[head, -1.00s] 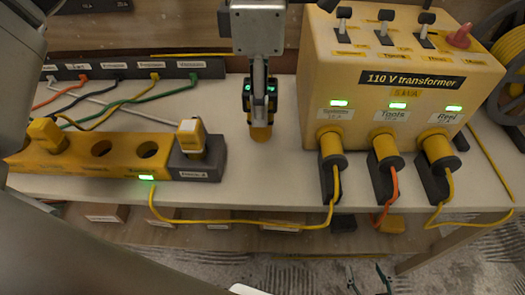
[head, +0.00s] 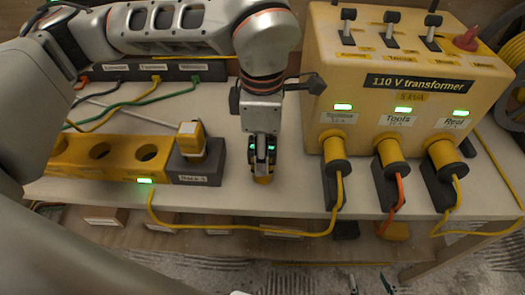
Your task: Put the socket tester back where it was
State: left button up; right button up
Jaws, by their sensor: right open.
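My left gripper is out of view.
The yellow transformer (head: 409,75) with three plugged leads stands close on the right. A yellow socket strip (head: 122,155) and a dark block (head: 198,168) with a yellow plug (head: 191,139) lie left. A yellow cable (head: 240,229) runs along the bench front.

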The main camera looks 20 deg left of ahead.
pick_arm(q)
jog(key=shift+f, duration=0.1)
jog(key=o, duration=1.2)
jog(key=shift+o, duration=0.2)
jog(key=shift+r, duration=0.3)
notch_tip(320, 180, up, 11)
jog(key=shift+p, duration=0.5)
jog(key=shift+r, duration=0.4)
